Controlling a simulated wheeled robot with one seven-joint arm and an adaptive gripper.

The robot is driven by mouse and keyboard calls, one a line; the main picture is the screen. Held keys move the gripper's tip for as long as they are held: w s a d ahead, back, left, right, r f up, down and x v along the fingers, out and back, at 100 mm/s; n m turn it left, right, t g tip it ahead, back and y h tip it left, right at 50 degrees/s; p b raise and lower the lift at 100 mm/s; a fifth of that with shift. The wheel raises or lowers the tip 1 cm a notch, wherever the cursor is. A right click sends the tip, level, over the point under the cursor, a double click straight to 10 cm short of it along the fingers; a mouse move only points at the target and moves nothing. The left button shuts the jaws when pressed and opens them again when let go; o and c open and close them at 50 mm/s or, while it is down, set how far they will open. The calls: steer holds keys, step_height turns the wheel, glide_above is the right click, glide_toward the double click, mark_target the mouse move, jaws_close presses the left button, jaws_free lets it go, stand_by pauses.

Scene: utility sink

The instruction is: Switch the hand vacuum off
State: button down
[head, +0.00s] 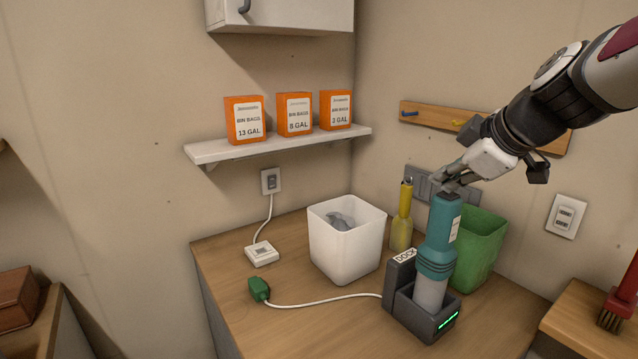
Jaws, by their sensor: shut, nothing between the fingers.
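The hand vacuum (437,240) is teal with a pale grey lower part. It stands upright in a dark dock (402,275) labelled "DOCK" on the wooden counter. A green light strip (448,320) glows on the front of the dock. My gripper (444,186) is shut and empty. Its fingertips are at the top end of the vacuum, at or just above it; I cannot tell whether they touch. No switch on the vacuum is clearly visible, and the gripper covers part of its top.
A white bin (345,245) with something grey inside, a yellow bottle (402,220) and a green bin (480,250) stand close around the vacuum. A white cord runs from the dock to a green plug (259,289). The counter's front left is mostly clear.

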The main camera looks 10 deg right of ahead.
mark_target(446, 195)
steer(key=shift+r, duration=0.5)
step_height(446, 195, up, 6)
steer(key=p, duration=0.3)
steer(key=shift+p, duration=0.3)
steer(key=s+a+f+m+g, duration=0.1)
steer(key=s+a+f+m, duration=0.2)
steer(key=s, duration=0.5)
steer(key=s+a+f+m+g+p, duration=0.1)
steer(key=s+a+f+m+g, duration=0.1)
steer(key=s+a+f, duration=0.3)
steer(key=s+a+f+m+g, duration=0.2)
steer(key=s+a+f+m, duration=0.2)
steer(key=s, duration=0.8)
steer(key=shift+a+m+h, duration=0.3)
steer(key=shift+a+m, duration=0.1)
steer(key=shift+a, duration=0.35)
